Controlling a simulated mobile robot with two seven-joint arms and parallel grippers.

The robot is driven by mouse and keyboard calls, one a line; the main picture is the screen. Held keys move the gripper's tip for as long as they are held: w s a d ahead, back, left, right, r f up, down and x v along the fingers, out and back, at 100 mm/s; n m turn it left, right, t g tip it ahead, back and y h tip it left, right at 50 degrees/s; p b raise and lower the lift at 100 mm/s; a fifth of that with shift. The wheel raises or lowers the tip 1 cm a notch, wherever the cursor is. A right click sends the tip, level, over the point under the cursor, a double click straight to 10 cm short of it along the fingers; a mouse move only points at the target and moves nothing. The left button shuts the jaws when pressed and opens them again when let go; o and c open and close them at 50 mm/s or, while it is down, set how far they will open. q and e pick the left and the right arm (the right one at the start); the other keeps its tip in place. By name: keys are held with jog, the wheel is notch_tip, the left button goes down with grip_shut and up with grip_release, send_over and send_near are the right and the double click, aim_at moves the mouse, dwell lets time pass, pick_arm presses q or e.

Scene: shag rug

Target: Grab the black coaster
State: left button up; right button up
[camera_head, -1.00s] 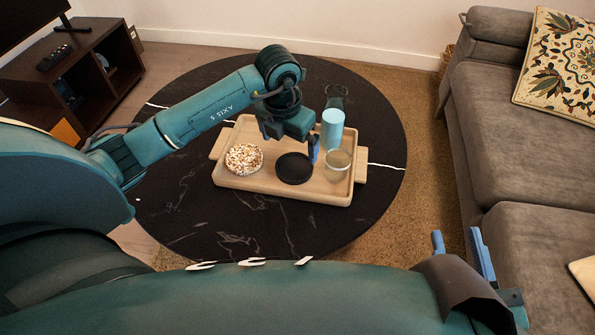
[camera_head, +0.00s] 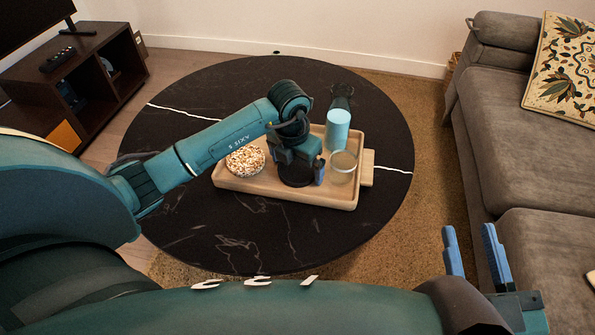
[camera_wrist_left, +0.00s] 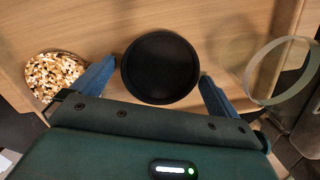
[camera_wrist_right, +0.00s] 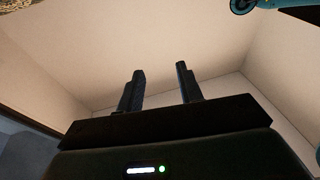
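The black coaster (camera_wrist_left: 160,68) is a round dark disc lying on the wooden tray (camera_head: 240,184). In the head view the coaster (camera_head: 296,180) is mostly hidden under my left gripper (camera_head: 297,172). In the left wrist view my left gripper (camera_wrist_left: 155,80) is open, with one blue finger on each side of the coaster; I cannot tell whether they touch it. My right gripper (camera_head: 472,255) is open and empty, raised at the lower right, away from the table. Its fingers stand apart in the right wrist view (camera_wrist_right: 160,88).
A bowl of popcorn-like food (camera_head: 245,160) sits on the tray left of the coaster. A clear glass (camera_head: 343,167) and a light blue cup (camera_head: 338,130) stand to its right. A dark object (camera_head: 342,97) is behind the cup. The black round table (camera_head: 200,225) has free room in front.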

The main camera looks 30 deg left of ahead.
pick_arm(q)
jog(key=c, duration=0.8)
jog(key=shift+r, duration=0.1)
